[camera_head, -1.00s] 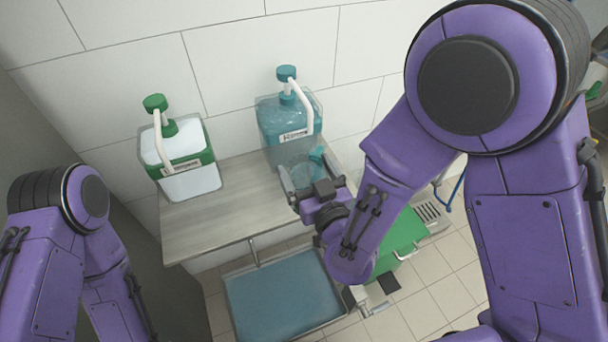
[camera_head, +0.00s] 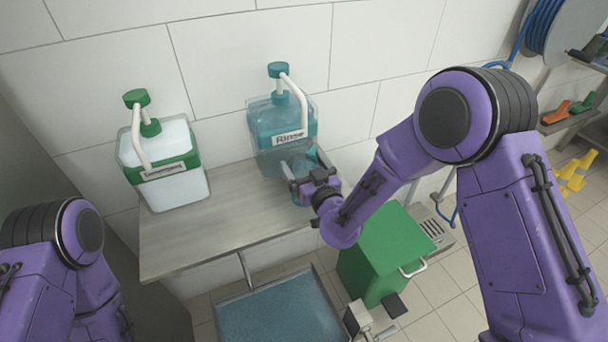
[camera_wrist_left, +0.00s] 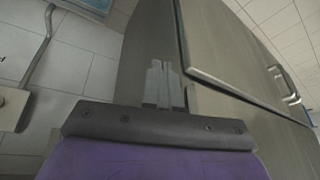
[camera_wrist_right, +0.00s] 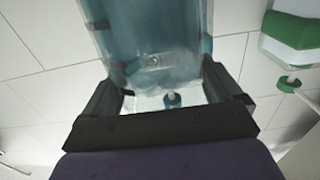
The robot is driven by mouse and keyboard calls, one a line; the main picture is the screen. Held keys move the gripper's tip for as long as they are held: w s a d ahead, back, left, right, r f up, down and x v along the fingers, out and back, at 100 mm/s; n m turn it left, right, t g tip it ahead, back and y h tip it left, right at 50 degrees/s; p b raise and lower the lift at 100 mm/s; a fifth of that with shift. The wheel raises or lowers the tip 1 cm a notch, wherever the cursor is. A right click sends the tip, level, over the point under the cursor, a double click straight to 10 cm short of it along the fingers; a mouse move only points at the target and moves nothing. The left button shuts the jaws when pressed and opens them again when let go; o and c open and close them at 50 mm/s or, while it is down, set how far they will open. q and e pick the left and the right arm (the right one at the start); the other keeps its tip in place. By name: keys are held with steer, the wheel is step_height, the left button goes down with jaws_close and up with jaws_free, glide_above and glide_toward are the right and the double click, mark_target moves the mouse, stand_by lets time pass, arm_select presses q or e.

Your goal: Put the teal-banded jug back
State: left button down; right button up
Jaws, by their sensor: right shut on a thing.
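My right gripper (camera_head: 307,180) is shut on a clear jug (camera_head: 299,163) with a teal part, at the right end of the steel shelf (camera_head: 190,232), just in front of the teal Rinse dispenser (camera_head: 282,122). I cannot tell whether the jug touches the shelf. In the right wrist view the see-through jug (camera_wrist_right: 150,45) stands between the fingers and fills the upper middle. My left gripper (camera_wrist_left: 165,85) shows only in the left wrist view, its fingers together and empty, in front of a steel surface.
A white dispenser with a green band and pump (camera_head: 165,165) stands at the shelf's left. Below are a blue-filled basin (camera_head: 280,310) and a green bin (camera_head: 385,250). A hose reel (camera_head: 550,30) hangs at the upper right. The shelf's left front is bare.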

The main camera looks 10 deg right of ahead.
steer(key=shift+w+f, duration=0.1)
steer(key=shift+f, duration=0.2)
steer(key=o, duration=1.1)
arm_select(q)
steer(key=shift+f, duration=0.25)
arm_select(e)
steer(key=shift+o, duration=0.2)
